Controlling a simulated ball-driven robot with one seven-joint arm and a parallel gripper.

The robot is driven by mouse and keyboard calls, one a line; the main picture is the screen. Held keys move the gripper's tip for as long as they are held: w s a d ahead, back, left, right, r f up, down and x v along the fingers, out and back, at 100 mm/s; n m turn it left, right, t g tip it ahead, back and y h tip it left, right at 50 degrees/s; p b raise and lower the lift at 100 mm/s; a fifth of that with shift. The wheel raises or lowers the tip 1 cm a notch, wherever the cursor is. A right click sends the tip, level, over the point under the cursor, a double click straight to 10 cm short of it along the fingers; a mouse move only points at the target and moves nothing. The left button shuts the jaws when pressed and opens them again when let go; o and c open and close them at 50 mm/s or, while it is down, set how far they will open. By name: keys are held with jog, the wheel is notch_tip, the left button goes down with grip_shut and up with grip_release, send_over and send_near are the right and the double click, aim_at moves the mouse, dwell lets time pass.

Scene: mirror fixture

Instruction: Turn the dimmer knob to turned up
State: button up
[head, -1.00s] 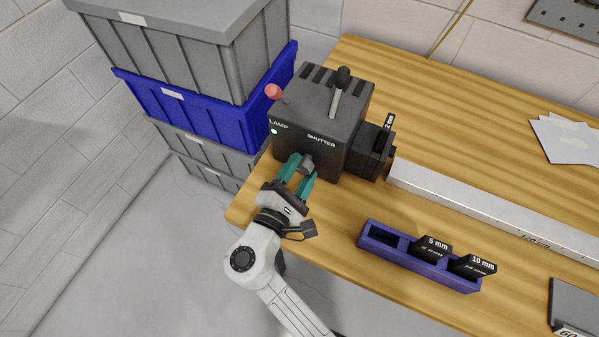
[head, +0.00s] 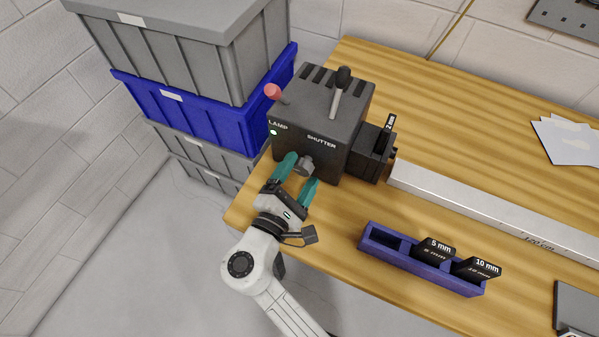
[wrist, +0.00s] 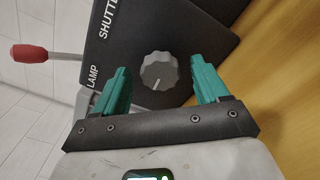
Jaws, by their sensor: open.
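The dimmer knob (head: 305,165) is a grey ribbed dial on the front of the dark lamp box (head: 334,112). In the wrist view the knob (wrist: 159,71) shows a pale pointer line toward its lower edge. My gripper (head: 300,174) is open, with one teal finger on each side of the knob. In the wrist view my gripper (wrist: 163,82) shows clear gaps between both fingers and the knob. A green light (head: 273,132) shows below the LAMP label.
A red-tipped lever (head: 273,91) and a black-tipped shutter lever (head: 342,80) stick out of the box. A blue rack (head: 400,262) with 5 mm and 10 mm pieces stands at the right. Stacked crates (head: 190,110) stand left. A metal rail (head: 470,203) runs right.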

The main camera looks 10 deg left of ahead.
jog(key=b+v, duration=0.1)
jog(key=v, duration=0.9)
jog(key=shift+s+a+b, duration=0.1)
jog(key=shift+s+b, duration=0.15)
jog(key=shift+b, duration=0.1)
jog(key=shift+r, duration=0.1)
